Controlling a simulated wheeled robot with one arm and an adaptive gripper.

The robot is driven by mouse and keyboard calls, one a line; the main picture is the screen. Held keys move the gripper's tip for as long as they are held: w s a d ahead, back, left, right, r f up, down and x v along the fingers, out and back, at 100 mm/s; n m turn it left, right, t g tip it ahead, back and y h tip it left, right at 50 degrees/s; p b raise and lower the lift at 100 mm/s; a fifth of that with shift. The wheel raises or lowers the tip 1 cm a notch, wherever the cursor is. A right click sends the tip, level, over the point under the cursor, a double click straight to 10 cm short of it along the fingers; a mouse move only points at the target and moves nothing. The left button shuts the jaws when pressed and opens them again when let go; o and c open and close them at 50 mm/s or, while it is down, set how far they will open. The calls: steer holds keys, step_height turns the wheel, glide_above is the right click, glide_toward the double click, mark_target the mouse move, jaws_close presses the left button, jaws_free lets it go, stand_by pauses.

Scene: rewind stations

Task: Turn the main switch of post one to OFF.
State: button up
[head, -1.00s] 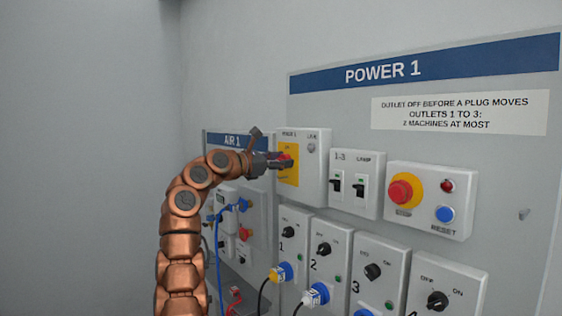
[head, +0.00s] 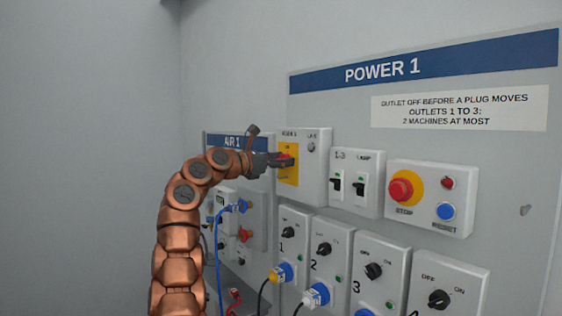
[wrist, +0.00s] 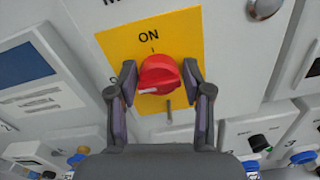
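The main switch is a red rotary knob (wrist: 158,74) on a yellow plate (wrist: 190,28), on the POWER 1 box (head: 315,165). In the wrist view "ON" is printed above the knob. The knob's white mark points left, towards a letter "O" partly hidden by a finger. My gripper (wrist: 158,82) is open around the knob, one finger on each side. A small gap shows at the left finger; the right finger is very close, and I cannot tell whether it touches. In the head view my gripper (head: 278,160) covers part of the knob.
Right of the box are two breaker switches (head: 348,185), a red stop button (head: 400,188) and a blue reset button (head: 445,211). Numbered outlet switches (head: 324,248) with plugs sit below. The AIR 1 panel (head: 228,141) is at left.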

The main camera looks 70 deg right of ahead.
steer(key=shift+o, duration=1.2)
steer(key=v, duration=1.2)
steer(key=shift+r, duration=0.1)
